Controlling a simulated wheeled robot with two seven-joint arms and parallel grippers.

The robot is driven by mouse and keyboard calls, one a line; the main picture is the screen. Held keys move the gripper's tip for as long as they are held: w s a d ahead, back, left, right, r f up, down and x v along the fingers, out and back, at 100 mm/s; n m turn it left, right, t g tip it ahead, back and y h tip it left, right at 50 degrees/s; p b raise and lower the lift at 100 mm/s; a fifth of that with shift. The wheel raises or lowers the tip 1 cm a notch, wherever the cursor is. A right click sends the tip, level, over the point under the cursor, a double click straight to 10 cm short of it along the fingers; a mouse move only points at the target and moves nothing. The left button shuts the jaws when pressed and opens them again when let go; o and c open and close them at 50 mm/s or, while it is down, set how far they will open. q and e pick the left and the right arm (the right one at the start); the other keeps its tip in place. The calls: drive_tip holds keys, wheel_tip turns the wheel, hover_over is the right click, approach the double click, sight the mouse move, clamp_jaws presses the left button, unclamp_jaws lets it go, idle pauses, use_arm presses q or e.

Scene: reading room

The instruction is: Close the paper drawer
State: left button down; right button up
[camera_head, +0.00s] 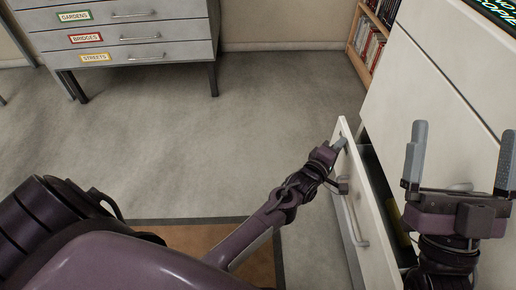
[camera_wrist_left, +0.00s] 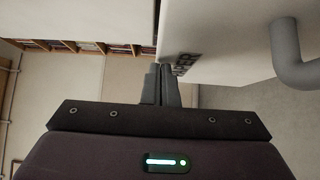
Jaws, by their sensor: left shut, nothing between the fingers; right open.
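The paper drawer (camera_head: 376,226) stands pulled out of the white cabinet (camera_head: 420,85), with its dark inside partly showing. A bar handle (camera_head: 353,222) is on its front. My left gripper (camera_head: 340,144) is shut and empty, at the top far end of the drawer front; whether it touches is unclear. In the left wrist view its fingers (camera_wrist_left: 162,84) lie beside the drawer front (camera_wrist_left: 235,55), close to a dark label (camera_wrist_left: 184,64) seen at a slant. My right gripper (camera_head: 461,150) is open and empty, above and to the right of the drawer.
A grey drawer cabinet (camera_head: 125,35) with labelled drawers stands at the back left. A bookshelf (camera_head: 370,38) is beyond the white cabinet. The grey floor (camera_head: 190,150) between them is clear, and a brown mat (camera_head: 258,265) lies in front.

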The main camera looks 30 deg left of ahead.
use_arm(q)
drive_tip(key=shift+w+d, duration=0.7)
drive_tip(key=shift+d, duration=0.35)
use_arm(e)
drive_tip(key=shift+s+d+r+t+y, duration=0.15)
drive_tip(key=shift+d+r+t+y, duration=0.15)
drive_tip(key=shift+d+r, duration=0.3)
use_arm(q)
drive_tip(key=shift+a, duration=0.1)
